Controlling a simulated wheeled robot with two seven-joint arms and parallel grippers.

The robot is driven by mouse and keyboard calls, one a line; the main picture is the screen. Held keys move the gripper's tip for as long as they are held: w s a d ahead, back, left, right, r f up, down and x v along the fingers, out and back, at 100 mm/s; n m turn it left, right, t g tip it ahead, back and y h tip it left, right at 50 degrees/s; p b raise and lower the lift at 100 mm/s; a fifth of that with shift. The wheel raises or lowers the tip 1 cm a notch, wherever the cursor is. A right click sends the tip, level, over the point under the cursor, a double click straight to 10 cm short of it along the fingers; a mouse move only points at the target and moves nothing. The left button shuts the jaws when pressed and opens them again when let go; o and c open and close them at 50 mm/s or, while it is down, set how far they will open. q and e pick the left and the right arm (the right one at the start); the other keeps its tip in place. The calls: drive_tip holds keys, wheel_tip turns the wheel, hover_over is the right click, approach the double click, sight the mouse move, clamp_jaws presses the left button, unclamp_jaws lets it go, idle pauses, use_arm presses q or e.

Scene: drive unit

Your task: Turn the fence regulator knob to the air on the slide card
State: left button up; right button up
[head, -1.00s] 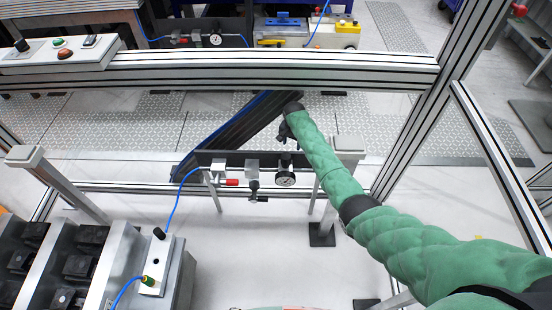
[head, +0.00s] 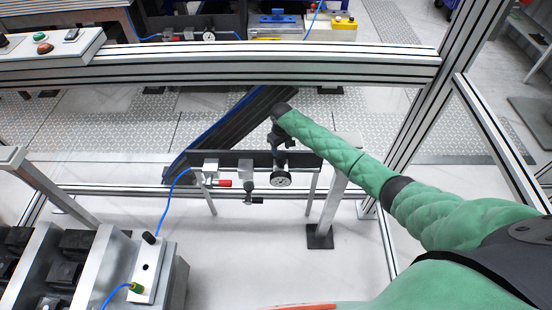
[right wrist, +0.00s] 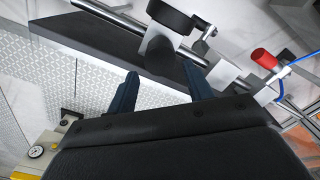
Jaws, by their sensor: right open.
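The head view hides the knob behind the gripper. I cannot make out a slide card. My left gripper is not in view.
Left of the gauge are a black-handled valve (head: 249,183) and a red-handled valve (head: 222,183) with a blue hose. A thick aluminium beam (head: 250,65) crosses behind, and an upright post (head: 335,200) stands right of the regulator. A block fixture (head: 60,265) fills the lower left.

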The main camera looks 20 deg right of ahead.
sight(281, 155)
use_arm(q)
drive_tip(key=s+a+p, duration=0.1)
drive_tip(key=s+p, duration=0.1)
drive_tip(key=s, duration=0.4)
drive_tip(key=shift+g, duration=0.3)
use_arm(e)
drive_tip(key=shift+f, duration=3.6)
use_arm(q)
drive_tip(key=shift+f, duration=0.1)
